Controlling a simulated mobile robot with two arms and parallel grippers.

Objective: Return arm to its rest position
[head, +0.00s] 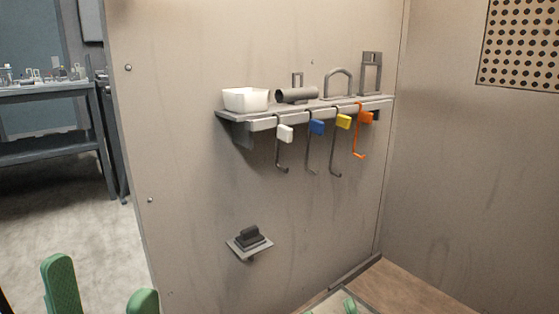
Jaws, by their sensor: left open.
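My left gripper (100,278) shows at the bottom left of the head view as two green fingers. They stand well apart with nothing seen between them, so it is open and empty. It is low, in front of the booth's left wall, and appears apart from the shelf and hooks. The rest of the left arm is below the picture. My right gripper is not in view.
A wall shelf (225,116) carries a white bin (245,99), a grey cylinder (297,95) and metal fixtures. Several hooks with coloured tags hang below. A small bracket (262,243) holds a dark block (248,236). A green piece (349,305) shows at the bottom edge.

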